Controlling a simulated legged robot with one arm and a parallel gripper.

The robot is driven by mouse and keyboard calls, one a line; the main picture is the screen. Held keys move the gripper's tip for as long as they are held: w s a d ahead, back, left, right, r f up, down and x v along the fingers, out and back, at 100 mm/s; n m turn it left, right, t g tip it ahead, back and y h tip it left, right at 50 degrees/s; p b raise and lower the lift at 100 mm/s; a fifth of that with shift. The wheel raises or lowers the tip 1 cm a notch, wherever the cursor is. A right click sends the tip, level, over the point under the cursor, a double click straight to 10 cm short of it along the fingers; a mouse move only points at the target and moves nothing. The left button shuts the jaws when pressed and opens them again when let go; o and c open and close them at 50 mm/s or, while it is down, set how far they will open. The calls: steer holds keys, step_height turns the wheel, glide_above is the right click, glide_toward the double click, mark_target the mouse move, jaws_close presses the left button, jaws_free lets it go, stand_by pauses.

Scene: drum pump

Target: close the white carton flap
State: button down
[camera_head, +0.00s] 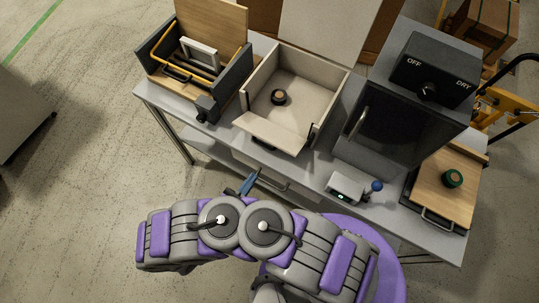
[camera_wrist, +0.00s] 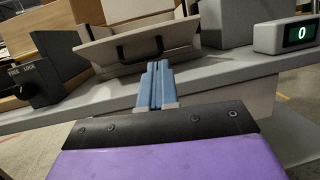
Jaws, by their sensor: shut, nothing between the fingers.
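The white carton (camera_head: 327,100) sits open on the grey table, with a round brown-and-black item (camera_head: 279,97) inside. Its front flap (camera_head: 262,134) is folded outward and slopes down toward me, with a dark handle near its front edge. Its tall back flap (camera_head: 328,25) stands up. In the wrist view the front flap (camera_wrist: 170,36) and its black handle (camera_wrist: 140,44) are just beyond my gripper. My gripper (camera_head: 250,181) has blue fingers, shut and empty, in front of the table edge and below the flap. The fingers also show in the wrist view (camera_wrist: 156,82), apart from the flap.
A wooden box with a yellow rack (camera_head: 190,62) stands left of the carton, with a black knob unit (camera_head: 207,108) beside it. A dark cabinet (camera_head: 392,122) stands right. A small display device (camera_head: 347,188) and a wooden board (camera_head: 446,185) lie farther right.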

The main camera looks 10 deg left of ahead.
step_height(320, 180, down, 3)
steer(key=s+n+t+y, duration=0.1)
steer(key=s+n+y, duration=0.1)
steer(key=b, duration=0.3)
glide_toward(272, 150)
steer(key=x, duration=0.5)
steer(key=shift+w+d+r+b, duration=0.1)
steer(key=shift+w+r, duration=0.15)
steer(key=shift+r, duration=0.35)
steer(key=shift+w+d+r+b, duration=0.1)
steer(key=shift+w+r, duration=0.15)
steer(key=shift+r, duration=0.3)
steer(key=shift+w+d+r+b, duration=0.1)
steer(key=shift+w+r, duration=0.15)
steer(key=shift+r, duration=0.35)
steer(key=shift+a, duration=0.1)
